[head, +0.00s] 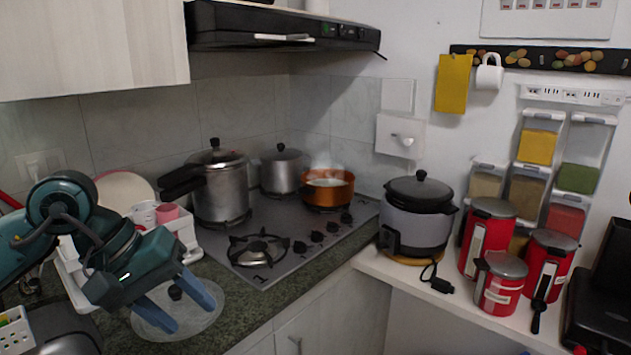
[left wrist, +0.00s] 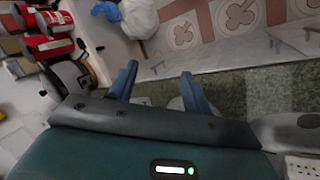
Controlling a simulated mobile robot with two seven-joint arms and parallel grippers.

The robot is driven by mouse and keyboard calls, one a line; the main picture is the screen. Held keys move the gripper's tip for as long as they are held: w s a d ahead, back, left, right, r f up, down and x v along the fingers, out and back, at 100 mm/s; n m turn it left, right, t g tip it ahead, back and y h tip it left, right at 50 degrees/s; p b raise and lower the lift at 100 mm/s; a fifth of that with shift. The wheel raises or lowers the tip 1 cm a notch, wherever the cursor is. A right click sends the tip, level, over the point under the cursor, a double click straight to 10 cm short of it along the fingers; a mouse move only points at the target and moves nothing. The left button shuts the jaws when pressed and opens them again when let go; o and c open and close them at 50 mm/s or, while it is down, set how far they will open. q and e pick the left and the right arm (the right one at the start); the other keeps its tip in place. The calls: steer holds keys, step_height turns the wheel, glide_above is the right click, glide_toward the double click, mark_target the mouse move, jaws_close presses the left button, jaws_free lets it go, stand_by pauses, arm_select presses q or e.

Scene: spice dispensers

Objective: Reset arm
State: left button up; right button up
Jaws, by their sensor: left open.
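My left arm comes in from the left in the head view. Its dark green left gripper (head: 190,308) has two blue fingers spread apart with nothing between them. It hangs over the counter's left front part, above a clear round glass lid (head: 206,312) with a dark knob. The height of the fingers above the lid is hard to judge. In the left wrist view the fingers of the left gripper (left wrist: 159,74) are also apart and empty, pointing towards the counter. My right gripper does not clearly show in either view.
The hob (head: 290,240) holds a pressure cooker (head: 221,190), a steel pot (head: 281,172) and an orange pan (head: 328,190). A rice cooker (head: 416,222) and red canisters (head: 487,238) stand on the right shelf. Spice dispensers (head: 540,140) hang on the wall. A white rack (head: 180,235) stands beside my arm.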

arm_select(q)
steer(key=s+d+n+g+h, duration=0.1)
steer(key=s+d+n+h, duration=0.2)
steer(key=d+n+h, duration=0.45)
steer(key=s+d+n+h, duration=0.2)
steer(key=d+n+h, duration=0.5)
steer(key=n, duration=0.2)
steer(key=w+a+f+n+t+y, duration=0.15)
steer(key=f+n+t+y, duration=0.35)
steer(key=n, duration=0.6)
steer(key=w+a+f+n+t+y+p, duration=0.1)
steer(key=a+f+n+t, duration=0.2)
steer(key=n+t, duration=0.55)
steer(key=w+a+f+n+t+y, duration=0.2)
steer(key=f+n+t+y, duration=0.15)
steer(key=n, duration=1.05)
steer(key=s+a+f+n+g+y, duration=0.2)
steer(key=s+f+n+g+y, duration=0.1)
steer(key=s+f+n, duration=0.3)
steer(key=s+a+f+n+g+y, duration=0.2)
steer(key=s+f+n+g+y, duration=0.2)
steer(key=f+n, duration=0.6)
step_height(320, 180, down, 5)
steer(key=s, duration=0.2)
steer(key=shift+s+r, duration=0.15)
steer(key=shift+s, duration=0.25)
steer(key=shift+a, duration=0.1)
